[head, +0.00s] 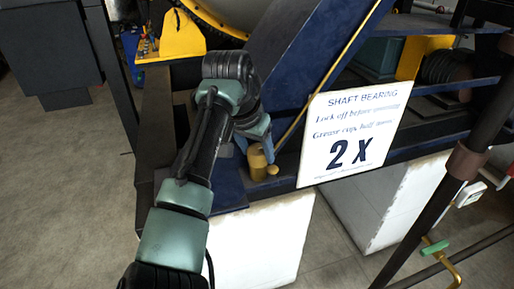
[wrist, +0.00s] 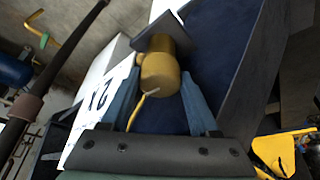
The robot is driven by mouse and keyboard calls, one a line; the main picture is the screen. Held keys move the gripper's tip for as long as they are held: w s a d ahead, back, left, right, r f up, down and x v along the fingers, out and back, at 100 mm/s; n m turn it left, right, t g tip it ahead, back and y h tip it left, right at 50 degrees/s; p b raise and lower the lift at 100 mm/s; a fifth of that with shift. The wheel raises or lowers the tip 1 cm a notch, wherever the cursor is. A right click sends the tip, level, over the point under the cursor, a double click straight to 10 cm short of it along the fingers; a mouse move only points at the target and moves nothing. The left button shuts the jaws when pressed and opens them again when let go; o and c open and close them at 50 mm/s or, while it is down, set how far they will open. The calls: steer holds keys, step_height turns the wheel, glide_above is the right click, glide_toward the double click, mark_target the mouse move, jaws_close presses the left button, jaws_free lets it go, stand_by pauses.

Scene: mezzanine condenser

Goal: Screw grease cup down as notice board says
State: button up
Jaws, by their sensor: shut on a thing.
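The brass grease cup (head: 257,160) stands on the dark blue frame beside the notice board. In the wrist view the grease cup (wrist: 161,66) sits between the blue fingers of my gripper (wrist: 160,92), which are shut on it. In the head view my gripper (head: 258,145) comes down on the cup from above and partly hides it. The white notice board (head: 350,135) reads "SHAFT BEARING", "Lock off before" something, "Grease cup, half turns" and a large "2 X". Its smallest line is too small to read. The notice board (wrist: 97,100) also shows in the wrist view, tilted.
A small brass fitting (head: 272,170) sits just right of the cup. A slanted dark blue beam (head: 305,50) with a yellow edge rises close behind. A dark post (head: 465,160) and a green-handled valve (head: 434,247) stand at the right. Open floor (head: 60,180) lies to the left.

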stand_by(0.4)
steer(key=o, duration=1.4)
